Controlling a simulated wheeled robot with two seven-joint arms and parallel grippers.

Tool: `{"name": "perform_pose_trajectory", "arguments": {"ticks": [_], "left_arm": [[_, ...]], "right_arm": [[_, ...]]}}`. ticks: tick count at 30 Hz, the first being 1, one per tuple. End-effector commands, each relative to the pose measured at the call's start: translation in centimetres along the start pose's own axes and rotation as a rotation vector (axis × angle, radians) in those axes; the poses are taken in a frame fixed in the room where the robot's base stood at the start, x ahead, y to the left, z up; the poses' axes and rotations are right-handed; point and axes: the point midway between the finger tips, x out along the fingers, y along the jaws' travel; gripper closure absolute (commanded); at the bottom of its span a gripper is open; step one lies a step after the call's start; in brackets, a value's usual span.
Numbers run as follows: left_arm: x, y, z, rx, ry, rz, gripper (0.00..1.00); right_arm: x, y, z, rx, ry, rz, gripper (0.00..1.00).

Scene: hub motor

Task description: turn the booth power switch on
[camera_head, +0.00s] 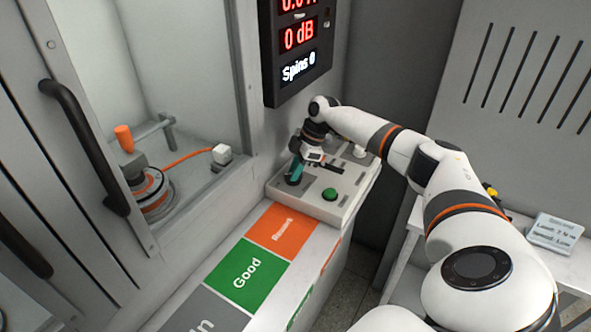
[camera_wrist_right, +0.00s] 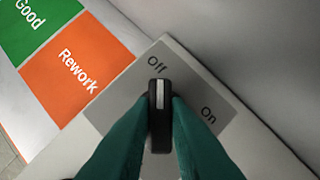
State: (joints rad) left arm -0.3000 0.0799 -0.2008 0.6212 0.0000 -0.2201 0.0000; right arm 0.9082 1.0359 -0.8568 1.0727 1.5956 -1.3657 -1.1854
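The booth power switch (camera_wrist_right: 160,110) is a black rotary knob with a white pointer line, in the middle of the right wrist view. Its pointer faces the "Off" label; the "On" label lies to the right and lower. My right gripper (camera_wrist_right: 160,125) has its green fingers on both sides of the knob, closed against it. In the head view my right gripper (camera_head: 295,174) reaches down onto the light control box (camera_head: 350,207), and the knob is hidden there by the fingers. My left gripper is not in view.
A green button (camera_head: 330,194) sits on the control box beside my right gripper. Orange "Rework" (camera_head: 282,231) and green "Good" (camera_head: 247,274) areas lie in front of it. The booth (camera_head: 190,60) with its black handle (camera_head: 85,140) stands left; a display (camera_head: 298,50) hangs above.

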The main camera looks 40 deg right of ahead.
Motion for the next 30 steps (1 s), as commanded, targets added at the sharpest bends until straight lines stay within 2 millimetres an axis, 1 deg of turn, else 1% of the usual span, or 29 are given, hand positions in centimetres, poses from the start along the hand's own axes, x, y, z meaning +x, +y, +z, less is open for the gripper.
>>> {"name": "perform_pose_trajectory", "arguments": {"ticks": [8, 14, 20, 30], "left_arm": [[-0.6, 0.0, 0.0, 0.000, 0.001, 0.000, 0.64], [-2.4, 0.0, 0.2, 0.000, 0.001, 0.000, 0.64], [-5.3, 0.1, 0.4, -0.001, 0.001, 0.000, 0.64], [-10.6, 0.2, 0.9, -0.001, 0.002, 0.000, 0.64]], "right_arm": [[-0.2, 0.1, 0.1, 0.024, 0.000, -0.008, 1.00], [-0.4, 0.2, 0.2, 0.109, 0.000, -0.043, 1.00], [-0.6, 0.3, 0.3, 0.258, 0.000, -0.103, 1.00], [-0.6, 0.5, 0.5, 0.556, -0.001, -0.226, 1.00]]}}
